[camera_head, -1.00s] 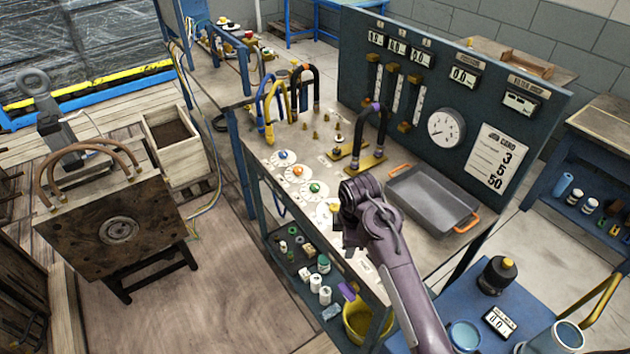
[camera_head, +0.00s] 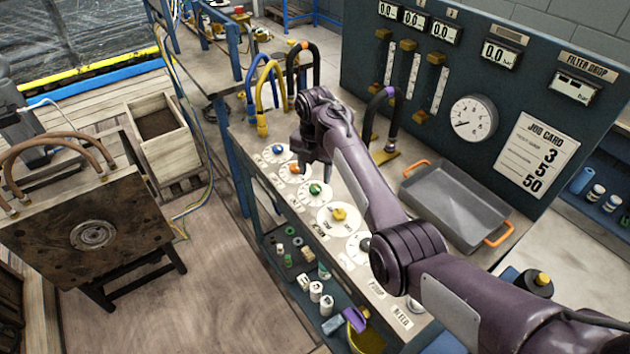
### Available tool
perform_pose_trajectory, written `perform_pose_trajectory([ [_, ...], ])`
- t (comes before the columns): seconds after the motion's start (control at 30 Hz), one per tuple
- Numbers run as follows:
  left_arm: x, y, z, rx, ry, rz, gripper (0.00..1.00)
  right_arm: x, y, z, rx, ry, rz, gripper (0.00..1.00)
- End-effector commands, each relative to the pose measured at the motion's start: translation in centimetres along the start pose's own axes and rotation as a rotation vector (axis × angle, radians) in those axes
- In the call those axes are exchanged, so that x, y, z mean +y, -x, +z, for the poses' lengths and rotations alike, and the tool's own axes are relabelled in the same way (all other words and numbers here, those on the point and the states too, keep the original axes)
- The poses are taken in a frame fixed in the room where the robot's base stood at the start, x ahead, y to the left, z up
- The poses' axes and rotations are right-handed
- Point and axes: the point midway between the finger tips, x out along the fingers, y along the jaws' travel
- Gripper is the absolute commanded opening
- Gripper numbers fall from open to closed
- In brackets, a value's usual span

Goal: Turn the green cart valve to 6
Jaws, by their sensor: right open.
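The green cart valve (camera_head: 315,188) is a small green knob on a white round dial on the cart top (camera_head: 395,277). Nearby dials carry a blue knob (camera_head: 278,149), an orange knob (camera_head: 294,169) and a yellow knob (camera_head: 339,213). My right gripper (camera_head: 313,170) hangs open just above and behind the green knob, close to the orange one. I cannot tell whether it touches either knob. The dial's numbers are too small to read. My left gripper is not in view.
A grey tray (camera_head: 455,206) with orange handles sits right of my arm. Curved hoses (camera_head: 268,92) stand behind the dials. A blue panel (camera_head: 420,95) with gauges and a job card (camera_head: 537,155) closes the back.

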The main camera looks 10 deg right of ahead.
Motion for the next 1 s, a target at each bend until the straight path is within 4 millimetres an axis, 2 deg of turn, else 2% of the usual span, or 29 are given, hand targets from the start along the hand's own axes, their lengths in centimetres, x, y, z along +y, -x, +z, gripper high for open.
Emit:
perform_pose_trajectory([
  [0.03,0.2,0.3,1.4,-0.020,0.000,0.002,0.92,-0.1,-0.8,0.0,0.003,-0.001,-0.003,0.51],
  [0.1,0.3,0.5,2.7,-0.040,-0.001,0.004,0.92,-0.1,-2.0,0.0,0.002,-0.002,-0.004,0.51],
  [0.2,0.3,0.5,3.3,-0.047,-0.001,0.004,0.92,-0.1,-3.4,0.0,0.002,-0.002,-0.002,0.51],
  [0.27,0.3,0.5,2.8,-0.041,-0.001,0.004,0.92,-0.1,-4.0,0.0,0.002,-0.002,-0.002,0.51],
  [0.5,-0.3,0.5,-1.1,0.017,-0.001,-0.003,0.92,-0.1,-4.9,0.0,-0.001,-0.002,0.000,0.51],
  [0.67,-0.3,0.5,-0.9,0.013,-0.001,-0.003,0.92,-0.1,-4.9,0.0,-0.001,-0.003,0.000,0.50],
  [1.0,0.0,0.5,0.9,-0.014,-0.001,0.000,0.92,-0.1,-4.9,0.0,0.000,-0.003,0.000,0.07],
])
